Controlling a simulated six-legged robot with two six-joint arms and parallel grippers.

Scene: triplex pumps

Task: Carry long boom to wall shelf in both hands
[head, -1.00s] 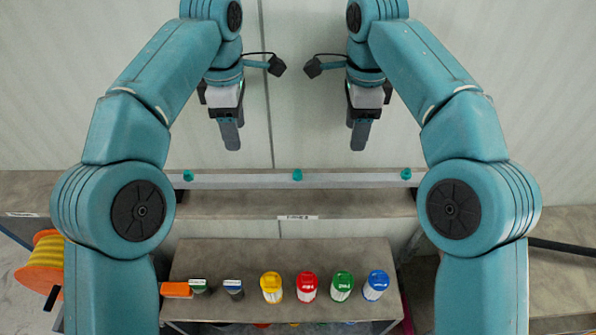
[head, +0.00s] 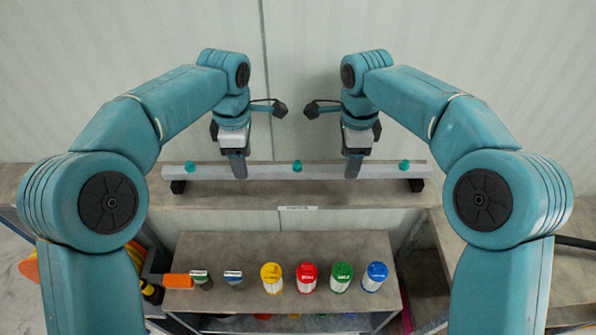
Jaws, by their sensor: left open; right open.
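The long boom (head: 297,173) is a light grey bar with three teal knobs along its top. It lies level along the wall shelf (head: 297,198), its ends over two black blocks. My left gripper (head: 238,168) is open at the boom, between the left and middle knobs. My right gripper (head: 354,168) is open at the boom, between the middle and right knobs. The fingers of both point down and overlap the bar in the head view. I cannot tell whether the fingers straddle or touch it.
A lower shelf (head: 290,245) holds yellow (head: 271,277), red (head: 307,276), green (head: 341,276) and blue (head: 375,276) lidded containers, with an orange item (head: 178,281) at its left. A plain wall (head: 297,70) stands behind the boom. A grey bench (head: 480,260) is at the right.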

